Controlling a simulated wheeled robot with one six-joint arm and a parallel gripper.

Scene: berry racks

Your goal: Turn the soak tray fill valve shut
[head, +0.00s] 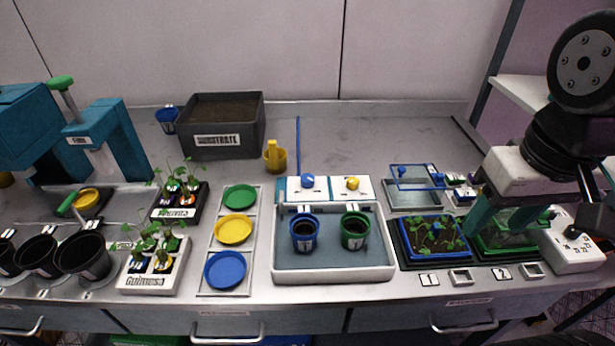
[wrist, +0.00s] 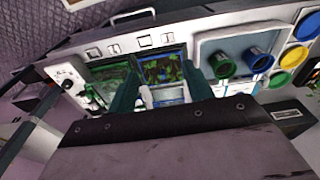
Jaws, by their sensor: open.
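The white-rimmed soak tray (head: 333,275) stands mid-bench with a blue pot (head: 304,232) and a green pot (head: 355,230) inside. Behind it are two white panels, one with a blue knob (head: 308,181), one with a yellow knob (head: 352,183). Their labels are too small to read, so I cannot tell which is the fill valve. My gripper (head: 480,215) is at the right, above the seedling trays, well away from both knobs. In the wrist view my gripper (wrist: 160,72) is open with nothing between its teal fingers; the soak tray (wrist: 207,50) shows at upper right.
A blue seedling tray (head: 432,260) and a green one (head: 510,255) lie right of the soak tray. A thin blue upright rod (head: 298,146) stands behind the blue knob. Coloured saucers (head: 233,229) lie to the left. The bench behind the panels is mostly clear.

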